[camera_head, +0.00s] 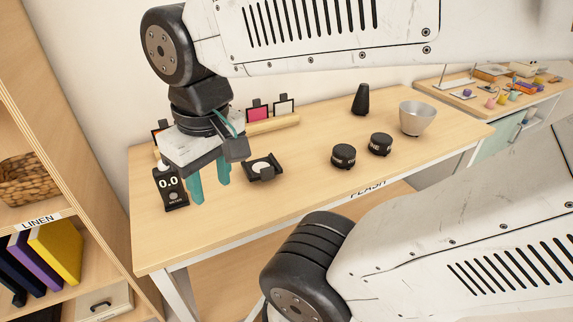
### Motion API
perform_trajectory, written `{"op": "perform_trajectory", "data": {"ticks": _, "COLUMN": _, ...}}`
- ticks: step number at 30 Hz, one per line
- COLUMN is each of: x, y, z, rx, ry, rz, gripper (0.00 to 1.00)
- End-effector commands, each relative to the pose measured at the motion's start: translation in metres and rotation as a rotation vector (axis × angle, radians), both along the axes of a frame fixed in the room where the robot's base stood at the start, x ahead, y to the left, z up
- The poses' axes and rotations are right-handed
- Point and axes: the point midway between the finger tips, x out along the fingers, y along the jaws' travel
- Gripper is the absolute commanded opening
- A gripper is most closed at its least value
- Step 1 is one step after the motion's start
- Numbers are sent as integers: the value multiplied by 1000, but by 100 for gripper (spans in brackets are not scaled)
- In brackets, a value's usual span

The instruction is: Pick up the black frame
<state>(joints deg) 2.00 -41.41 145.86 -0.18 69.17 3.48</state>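Small black-edged frames stand along the back of the table on a wooden ledge. One black frame has a pale middle (284,107). A pink-filled frame (257,114) stands just left of it. Another dark frame (157,132) shows partly behind my gripper at the left, and its face is mostly hidden. My gripper (211,188) points down with two teal fingers apart and nothing seen between them. It hangs over the left part of the table, in front of and left of the frames with the pink and pale middles.
A black display reading 0.0 (170,188) stands left of my gripper, and a black holder with a white disc (263,167) to its right. Two black round tins (343,156), a dark cone (361,99) and a metal bowl (417,118) stand further right. The front middle of the table (270,210) is clear.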

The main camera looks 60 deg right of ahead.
Motion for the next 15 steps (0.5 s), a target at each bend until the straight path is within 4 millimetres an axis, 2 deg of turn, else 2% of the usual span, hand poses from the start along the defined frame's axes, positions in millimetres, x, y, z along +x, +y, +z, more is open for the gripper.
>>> {"op": "perform_trajectory", "data": {"ticks": 5, "x": 46, "y": -39, "z": -12, "rx": 27, "ry": 30, "rz": -398, "gripper": 40}}
{"op": "perform_trajectory", "data": {"ticks": 9, "x": 86, "y": -98, "z": -35, "rx": 56, "ry": 46, "rz": -841, "gripper": 40}}
{"op": "perform_trajectory", "data": {"ticks": 12, "x": 105, "y": -147, "z": -59, "rx": 73, "ry": 56, "rz": -1159, "gripper": 40}}
{"op": "perform_trajectory", "data": {"ticks": 15, "x": 114, "y": -198, "z": -86, "rx": 90, "ry": 62, "rz": -1455, "gripper": 40}}
